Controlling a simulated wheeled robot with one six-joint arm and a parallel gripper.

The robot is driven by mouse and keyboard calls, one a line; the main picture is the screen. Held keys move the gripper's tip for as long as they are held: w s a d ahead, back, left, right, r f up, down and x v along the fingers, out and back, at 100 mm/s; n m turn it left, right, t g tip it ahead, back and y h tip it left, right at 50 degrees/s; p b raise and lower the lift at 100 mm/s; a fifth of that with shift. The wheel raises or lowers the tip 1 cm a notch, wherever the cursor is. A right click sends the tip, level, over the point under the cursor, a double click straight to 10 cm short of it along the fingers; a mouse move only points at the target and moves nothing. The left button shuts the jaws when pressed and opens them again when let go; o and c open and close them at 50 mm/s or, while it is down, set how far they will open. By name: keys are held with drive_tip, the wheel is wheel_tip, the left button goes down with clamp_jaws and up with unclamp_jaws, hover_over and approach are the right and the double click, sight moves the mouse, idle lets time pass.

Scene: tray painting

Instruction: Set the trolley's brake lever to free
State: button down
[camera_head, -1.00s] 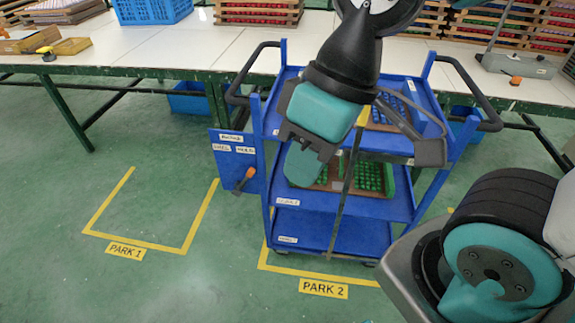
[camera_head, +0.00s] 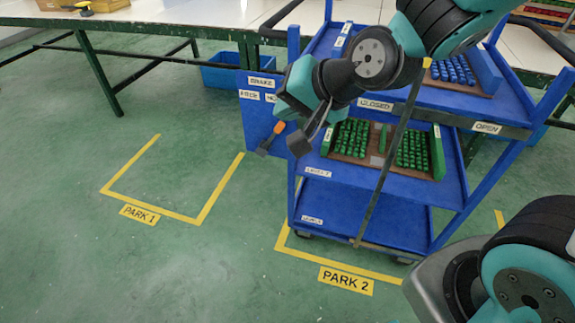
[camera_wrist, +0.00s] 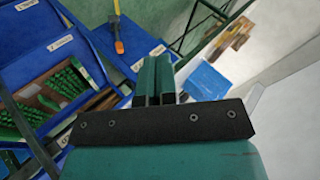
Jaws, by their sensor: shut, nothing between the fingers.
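The brake lever (camera_head: 271,139) sits on the blue side panel (camera_head: 262,118) at the left of the trolley (camera_head: 460,190). It has an orange grip and a dark end, and leans with the grip toward upper right. The panel bears a BRAKE label (camera_head: 262,82) above two smaller labels, hard to read. In the wrist view the orange grip (camera_wrist: 119,46) shows up and left of the fingertips. My gripper (camera_head: 284,106) is just above the lever in the head view, apart from it in the wrist view (camera_wrist: 154,62). Its fingers are shut and empty.
The trolley holds a tray of green pieces (camera_head: 352,137) and one of blue pieces (camera_head: 455,72). It stands at the PARK 2 marking (camera_head: 346,281). The PARK 1 marking (camera_head: 140,214) is empty floor. A workbench (camera_head: 160,12) runs behind, with a blue bin (camera_head: 222,76) under it.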

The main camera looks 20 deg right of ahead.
drive_tip(key=w+d+f+m+t+h+b, duration=0.1)
drive_tip(key=w+d+f+m+t+b, duration=0.2)
drive_tip(key=f+b, duration=0.6)
drive_tip(key=w+d+f+m+t+h+b, duration=0.1)
drive_tip(key=d+f+m+t+b, duration=0.3)
drive_tip(key=f, duration=0.7)
drive_tip(key=w+d+f+m+t+h+b, duration=0.2)
drive_tip(key=f+m+t+b, duration=0.5)
drive_tip(key=b, duration=0.7)
wheel_tip(320, 180, down, 3)
drive_tip(key=w+d+m, duration=0.1)
drive_tip(key=w+m, duration=0.1)
drive_tip(key=shift+w+d+m, duration=0.2)
drive_tip(key=shift+w+m, duration=0.1)
drive_tip(key=shift+w, duration=0.05)
drive_tip(key=shift+w+r, duration=0.1)
drive_tip(key=shift+r, duration=0.05)
